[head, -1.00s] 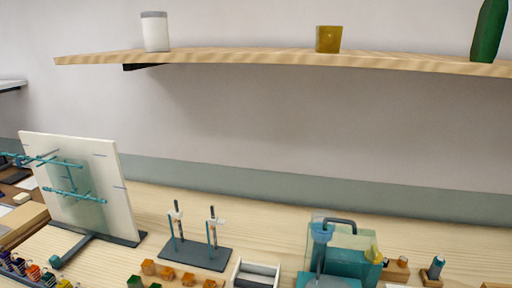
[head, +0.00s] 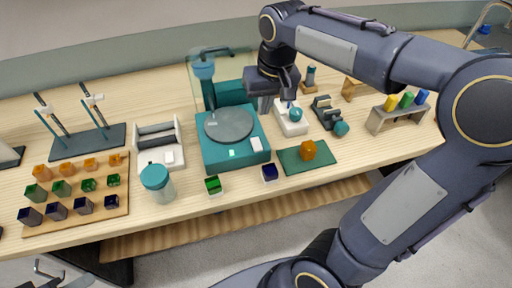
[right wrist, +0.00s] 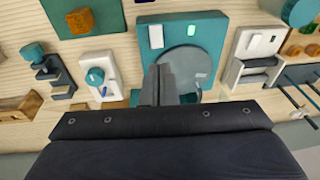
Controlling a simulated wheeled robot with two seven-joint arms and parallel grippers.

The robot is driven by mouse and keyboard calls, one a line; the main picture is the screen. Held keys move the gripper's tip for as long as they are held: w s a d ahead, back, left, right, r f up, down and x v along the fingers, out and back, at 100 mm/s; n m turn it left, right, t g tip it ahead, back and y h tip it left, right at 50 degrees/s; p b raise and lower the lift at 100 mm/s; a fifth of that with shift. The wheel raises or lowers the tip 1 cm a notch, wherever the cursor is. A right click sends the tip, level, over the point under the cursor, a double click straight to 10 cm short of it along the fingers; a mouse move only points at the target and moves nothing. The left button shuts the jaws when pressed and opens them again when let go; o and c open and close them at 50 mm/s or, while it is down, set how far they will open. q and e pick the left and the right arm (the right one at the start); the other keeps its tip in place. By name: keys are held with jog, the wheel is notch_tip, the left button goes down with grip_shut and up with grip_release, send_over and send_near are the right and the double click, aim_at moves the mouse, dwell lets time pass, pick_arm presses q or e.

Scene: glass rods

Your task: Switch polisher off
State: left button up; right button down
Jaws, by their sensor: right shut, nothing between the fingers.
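The polisher (head: 213,158) is a teal box with a round grey disc (head: 229,125) on top and a teal post behind it. Its front top carries a white rectangular part (head: 256,144) and a small pale-green lit patch (head: 231,153). In the right wrist view the polisher (right wrist: 212,24) shows with the white part (right wrist: 156,37) and the green patch (right wrist: 194,30). My right gripper (head: 266,106) is shut and empty, near the polisher's right rear side. Its fingers (right wrist: 158,88) cover part of the disc's edge in the wrist view.
A white device with a teal knob (head: 292,120) stands just right of the polisher. A green mat (head: 292,164) with an orange block, a teal-lidded jar (head: 157,185) and dark and green cubes lie near the front edge. A wooden tray (head: 100,211) of cubes is at left.

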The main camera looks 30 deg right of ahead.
jog(key=w+h, duration=0.1)
jog(key=w, duration=0.1)
pick_arm(q)
jog(key=shift+s+a+f, duration=0.2)
jog(key=shift+s+f, duration=0.15)
jog(key=shift+f, duration=0.05)
pick_arm(e)
send_near(256, 140)
jog(key=f, duration=0.4)
jog(key=w+f, duration=0.1)
jog(key=f, duration=0.1)
jog(key=shift+d+f, duration=0.1)
jog(key=shift+f, duration=0.3)
jog(key=shift+w, duration=0.1)
